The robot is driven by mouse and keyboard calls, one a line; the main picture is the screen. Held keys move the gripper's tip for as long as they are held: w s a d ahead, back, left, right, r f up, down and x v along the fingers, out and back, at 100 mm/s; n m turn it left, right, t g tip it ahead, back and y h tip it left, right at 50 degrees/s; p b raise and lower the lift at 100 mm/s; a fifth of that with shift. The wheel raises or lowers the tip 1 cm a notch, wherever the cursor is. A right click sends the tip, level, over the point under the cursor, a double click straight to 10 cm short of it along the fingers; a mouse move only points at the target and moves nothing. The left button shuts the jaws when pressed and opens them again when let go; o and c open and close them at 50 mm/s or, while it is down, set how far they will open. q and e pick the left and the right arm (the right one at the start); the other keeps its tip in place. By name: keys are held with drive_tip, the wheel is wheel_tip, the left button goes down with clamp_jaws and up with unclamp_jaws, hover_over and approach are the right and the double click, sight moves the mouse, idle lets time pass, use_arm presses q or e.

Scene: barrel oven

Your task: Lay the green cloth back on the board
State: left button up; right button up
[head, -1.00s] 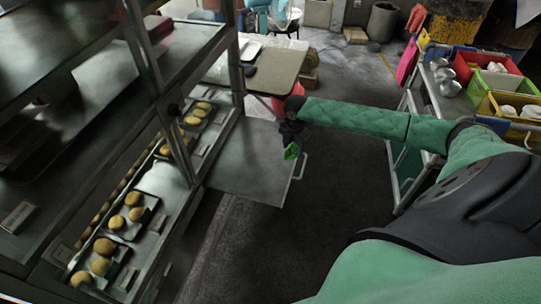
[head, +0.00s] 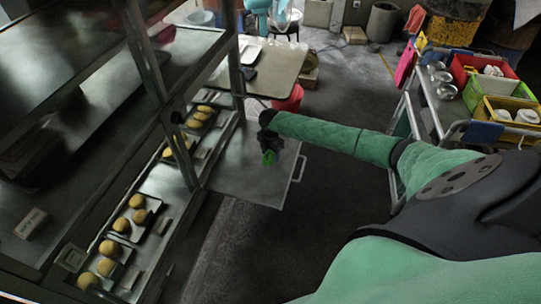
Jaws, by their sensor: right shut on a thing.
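I cannot tell whether the cloth touches the board. The gripper hides part of the board's far side. My left gripper is not in view.
A metal rack at left holds trays of buns (head: 137,216). A beige table (head: 265,66) and a red bucket (head: 289,98) stand behind the board. A cart with coloured crates (head: 482,70) is at right. Dark floor between is clear.

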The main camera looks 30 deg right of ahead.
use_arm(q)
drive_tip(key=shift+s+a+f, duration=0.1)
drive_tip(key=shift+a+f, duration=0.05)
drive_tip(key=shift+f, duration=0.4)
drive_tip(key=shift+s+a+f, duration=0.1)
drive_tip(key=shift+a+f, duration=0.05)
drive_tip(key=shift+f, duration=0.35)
use_arm(e)
drive_tip(key=shift+f, duration=1.15)
drive_tip(key=shift+f, duration=0.1)
drive_tip(key=o, duration=0.9)
